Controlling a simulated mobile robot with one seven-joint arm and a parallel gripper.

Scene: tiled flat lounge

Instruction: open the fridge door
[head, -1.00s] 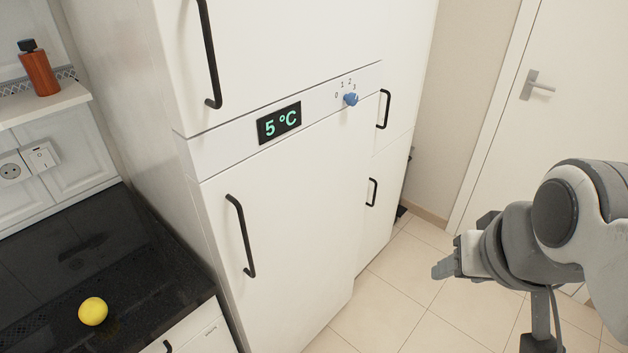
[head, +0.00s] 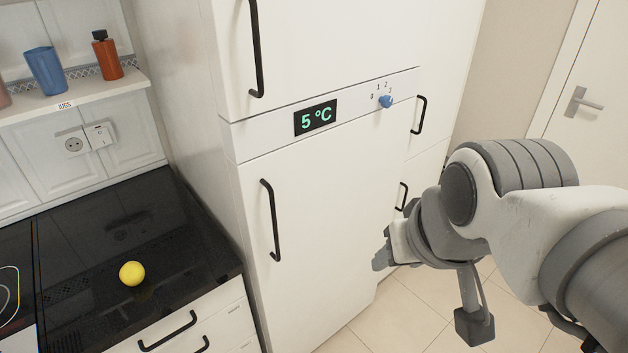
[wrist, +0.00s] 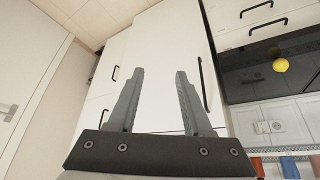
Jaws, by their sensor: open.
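The white fridge (head: 320,215) stands in the middle of the head view, with its upper and lower doors both shut. The lower door has a black vertical bar handle (head: 271,220) near its left edge. The upper door has a similar handle (head: 256,50). My gripper (head: 381,258) is in front of the lower door, to the right of its handle and apart from it. In the wrist view, my gripper (wrist: 160,76) is open and empty, with the white door beyond its fingers. The lower handle (wrist: 205,85) shows just right of the right finger there.
A dark counter (head: 80,290) with a yellow lemon (head: 132,273) is left of the fridge. A tall cabinet with black handles (head: 419,115) adjoins the fridge's right side. A white room door (head: 600,140) is at far right. Tiled floor (head: 365,325) lies clear in front.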

